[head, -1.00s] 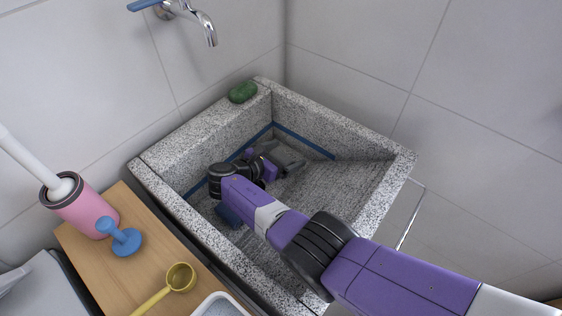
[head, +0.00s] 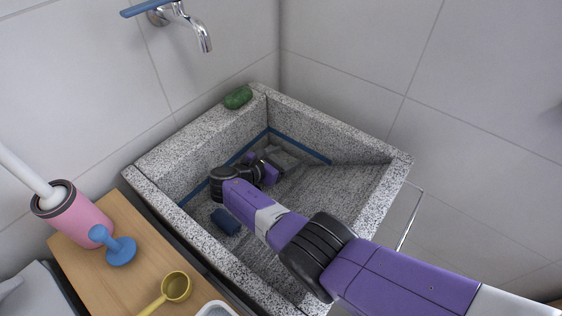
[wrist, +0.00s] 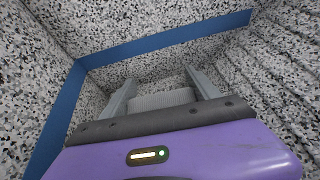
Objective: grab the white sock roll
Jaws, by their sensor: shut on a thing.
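The white sock roll (wrist: 162,99) shows in the wrist view as a pale, ribbed shape between my two grey fingers. My gripper (wrist: 160,84) is shut on it, with a finger at each side. The lower part of the roll is hidden behind my gripper's body. In the head view my gripper (head: 283,160) is down inside the speckled stone sink (head: 345,128), near its back corner. The roll cannot be made out there. I cannot tell whether it still touches the sink floor.
A dark blue roll (head: 226,221) lies in the sink, left of my arm. A blue band (wrist: 165,40) runs along the sink's inner walls. A green soap (head: 238,98) sits on the rim. A wooden board (head: 150,235) at left holds several things.

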